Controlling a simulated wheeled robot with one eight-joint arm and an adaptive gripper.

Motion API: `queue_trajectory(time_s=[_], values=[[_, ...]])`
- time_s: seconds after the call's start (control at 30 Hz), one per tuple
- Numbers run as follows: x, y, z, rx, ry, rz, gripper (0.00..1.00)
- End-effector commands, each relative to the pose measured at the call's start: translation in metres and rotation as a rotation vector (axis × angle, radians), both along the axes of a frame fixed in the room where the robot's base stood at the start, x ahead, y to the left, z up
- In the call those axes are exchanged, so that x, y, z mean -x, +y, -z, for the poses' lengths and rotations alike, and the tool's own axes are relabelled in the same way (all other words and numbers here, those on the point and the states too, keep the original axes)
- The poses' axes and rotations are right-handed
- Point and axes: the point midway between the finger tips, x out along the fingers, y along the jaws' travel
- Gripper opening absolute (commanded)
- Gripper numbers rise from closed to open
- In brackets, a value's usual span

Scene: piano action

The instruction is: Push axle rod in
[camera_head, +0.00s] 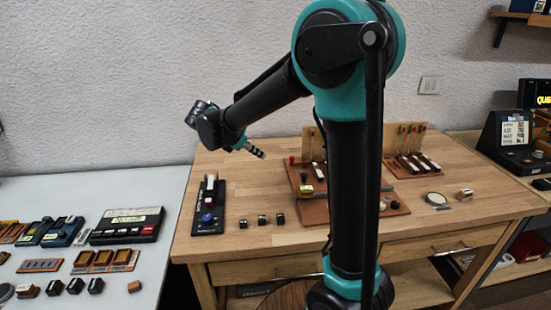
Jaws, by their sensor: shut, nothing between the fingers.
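The piano action model (312,211) stands on the wooden table, on a brown board with white key-like parts and red-tipped pieces. My own arm crosses in front of it and hides its middle. I cannot make out the axle rod for certain at this size. My gripper (261,155) is shut and empty. It is in the air to the left of the piano action, pointing right and down, apart from everything on the table.
A dark device with a blue knob (207,219) stands at the table's left. Several small dark blocks (262,220) lie in a row in front. A round white-topped disc (436,199) lies to the right. A grey table (165,190) with devices and trays adjoins on the left.

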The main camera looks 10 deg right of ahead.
Motion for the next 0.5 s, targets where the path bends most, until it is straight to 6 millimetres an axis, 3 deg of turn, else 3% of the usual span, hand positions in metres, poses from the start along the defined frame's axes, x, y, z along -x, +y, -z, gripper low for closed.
queue_trajectory(time_s=[0.5], values=[[-0.030, -0.060, 0.064, -0.003, 0.001, 0.006, 0.00]])
